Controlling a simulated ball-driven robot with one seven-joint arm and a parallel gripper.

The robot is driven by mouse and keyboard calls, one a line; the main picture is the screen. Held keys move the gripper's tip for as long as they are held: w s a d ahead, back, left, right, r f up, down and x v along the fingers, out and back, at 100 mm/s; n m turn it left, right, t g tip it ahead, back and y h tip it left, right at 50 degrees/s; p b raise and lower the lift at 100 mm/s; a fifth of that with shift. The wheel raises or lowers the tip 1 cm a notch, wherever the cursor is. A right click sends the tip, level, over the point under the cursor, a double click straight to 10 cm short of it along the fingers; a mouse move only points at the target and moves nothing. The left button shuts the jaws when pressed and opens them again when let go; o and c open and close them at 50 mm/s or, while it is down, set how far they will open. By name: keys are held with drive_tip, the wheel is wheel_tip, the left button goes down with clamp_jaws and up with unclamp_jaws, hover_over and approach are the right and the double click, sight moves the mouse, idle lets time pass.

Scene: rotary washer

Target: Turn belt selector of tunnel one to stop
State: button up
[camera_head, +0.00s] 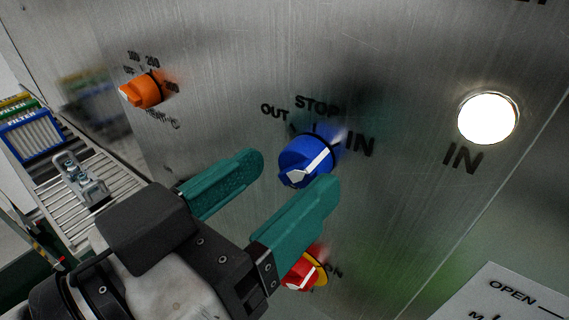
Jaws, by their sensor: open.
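The blue belt selector knob (306,160) sits on the metal panel, below the labels OUT, STOP and IN. Its white pointer line slants up and to the right, toward the IN label (360,142). My gripper (294,170) has two green fingers, apart from each other, with nothing held between them. The left fingertip is to the left of the knob, and the right fingertip is at the knob's lower right edge. I cannot tell whether the right finger touches the knob.
An orange knob (144,90) is at the upper left of the panel. A red and yellow switch (304,274) is partly hidden below my right finger. A lit white lamp (487,118) is at the right. A roller conveyor (62,213) is at the far left.

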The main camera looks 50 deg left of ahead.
drive_tip(key=shift+w+a, duration=0.15)
drive_tip(key=shift+w, duration=0.75)
drive_tip(key=c, duration=1)
drive_tip(key=shift+n+p, duration=0.4)
drive_tip(key=shift+p, duration=0.05)
drive_tip(key=n+p, duration=0.4)
drive_tip(key=shift+n, duration=0.3)
drive_tip(key=shift+a+f+n+y+p, duration=0.15)
drive_tip(key=shift+n+y+p, duration=0.25)
drive_tip(key=shift+n+p, duration=1.25)
drive_tip(key=shift+s+f+n, duration=0.1)
drive_tip(key=shift+n, duration=0.25)
